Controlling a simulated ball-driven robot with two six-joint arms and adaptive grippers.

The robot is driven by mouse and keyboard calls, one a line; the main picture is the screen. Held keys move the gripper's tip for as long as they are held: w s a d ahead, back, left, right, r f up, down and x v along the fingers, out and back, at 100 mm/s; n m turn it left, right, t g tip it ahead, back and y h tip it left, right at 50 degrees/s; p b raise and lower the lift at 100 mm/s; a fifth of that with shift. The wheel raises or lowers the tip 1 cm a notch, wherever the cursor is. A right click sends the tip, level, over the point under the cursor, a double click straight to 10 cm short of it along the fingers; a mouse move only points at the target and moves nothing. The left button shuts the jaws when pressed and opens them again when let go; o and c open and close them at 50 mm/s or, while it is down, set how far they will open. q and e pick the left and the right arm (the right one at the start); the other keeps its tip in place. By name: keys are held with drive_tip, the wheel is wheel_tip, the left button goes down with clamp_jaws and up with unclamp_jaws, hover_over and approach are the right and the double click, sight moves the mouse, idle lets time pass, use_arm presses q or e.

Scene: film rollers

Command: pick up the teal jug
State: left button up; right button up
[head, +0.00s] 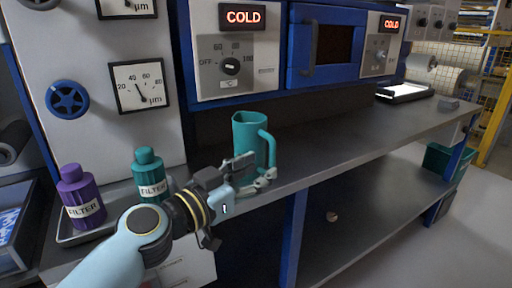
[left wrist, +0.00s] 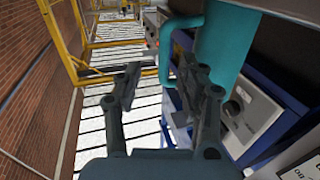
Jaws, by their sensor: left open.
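The teal jug (head: 246,134) stands upright on the grey bench, near its front edge, with its handle (head: 269,147) on the right side. My left gripper (head: 255,168) is open at the jug's lower front, close to the handle. In the left wrist view, the jug (left wrist: 231,42) fills the upper right and its handle (left wrist: 165,52) shows ahead of and between the open fingers (left wrist: 162,84). I cannot tell whether a finger touches the jug. The fingers hide part of the jug's lower body in the head view. My right gripper is not in view.
A teal filter bottle (head: 148,172) and a purple filter bottle (head: 81,197) stand at the left on a tray. The panel with a COLD display (head: 243,17) rises behind the jug. The bench (head: 335,142) to the jug's right is clear up to a dark tray (head: 404,92).

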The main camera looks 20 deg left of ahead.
sight(270, 159)
use_arm(q)
drive_tip(key=shift+w+d, duration=0.1)
drive_tip(key=shift+w, duration=0.3)
drive_tip(key=x, duration=0.2)
drive_tip(key=p+x, duration=0.1)
drive_tip(key=x, duration=0.1)
drive_tip(key=shift+w+r, duration=0.2)
drive_tip(key=shift+w, duration=0.15)
drive_tip(key=shift+w+p, duration=0.2)
drive_tip(key=shift+p, duration=0.1)
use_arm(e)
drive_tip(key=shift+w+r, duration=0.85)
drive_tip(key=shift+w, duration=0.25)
use_arm(q)
drive_tip(key=shift+c, duration=0.9)
drive_tip(key=shift+s, duration=0.1)
clamp_jaws()
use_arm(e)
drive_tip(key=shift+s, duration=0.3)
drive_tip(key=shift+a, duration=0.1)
